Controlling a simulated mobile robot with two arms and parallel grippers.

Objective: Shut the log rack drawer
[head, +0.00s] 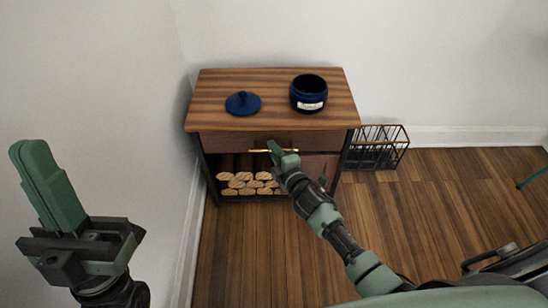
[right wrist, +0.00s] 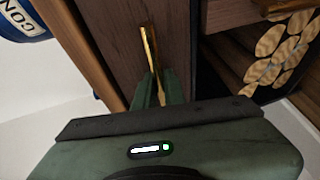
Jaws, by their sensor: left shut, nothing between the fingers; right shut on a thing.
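The log rack (head: 228,83) is a wooden-topped cabinet against the wall. Its drawer (head: 222,141) has a brown wooden front just under the top, also seen in the right wrist view (right wrist: 112,38). I cannot tell whether a small gap remains around the drawer. My right gripper (head: 276,152) is shut on the brass bar handle (head: 259,151). In the right wrist view its fingers (right wrist: 154,90) close around the brass handle (right wrist: 148,45), partly hiding it. My left gripper (head: 32,152) is shut and empty, raised at the left, away from the rack.
A dark blue labelled jar (head: 309,95) and its blue lid (head: 242,103) stand apart on the rack top. Cut logs (head: 245,184) lie stacked in the open bay below the drawer. A black wire basket (head: 380,147) stands right of the rack. Wooden floor in front is mostly clear.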

